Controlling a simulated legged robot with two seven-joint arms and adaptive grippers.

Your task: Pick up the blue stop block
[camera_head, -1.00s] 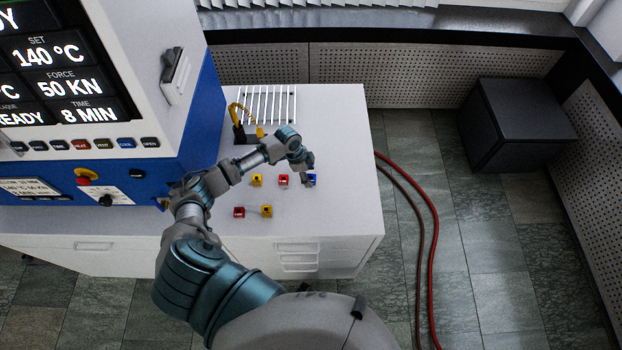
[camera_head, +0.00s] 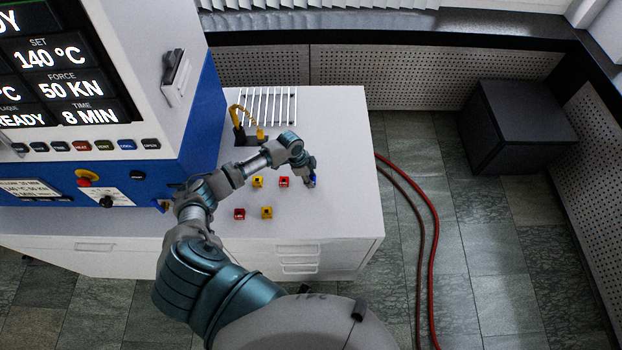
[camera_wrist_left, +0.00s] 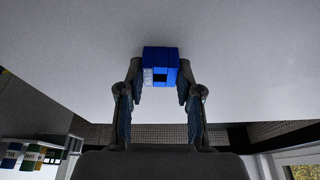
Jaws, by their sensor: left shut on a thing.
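The blue stop block (camera_wrist_left: 160,60) sits between the two fingertips of my left gripper (camera_wrist_left: 160,78) in the left wrist view, with a finger against each side. It has a dark square opening and a pale label on its face. In the head view the left gripper (camera_head: 311,177) is over the right part of the white bench top, and only a small bit of the blue block (camera_head: 313,182) shows beneath it. I cannot tell for sure whether the block touches the bench. My right gripper is in neither view.
Red blocks (camera_head: 284,182) (camera_head: 239,214) and yellow blocks (camera_head: 257,182) (camera_head: 267,212) stand left of the gripper on the white bench (camera_head: 340,140). The blue and white press (camera_head: 190,130) stands left.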

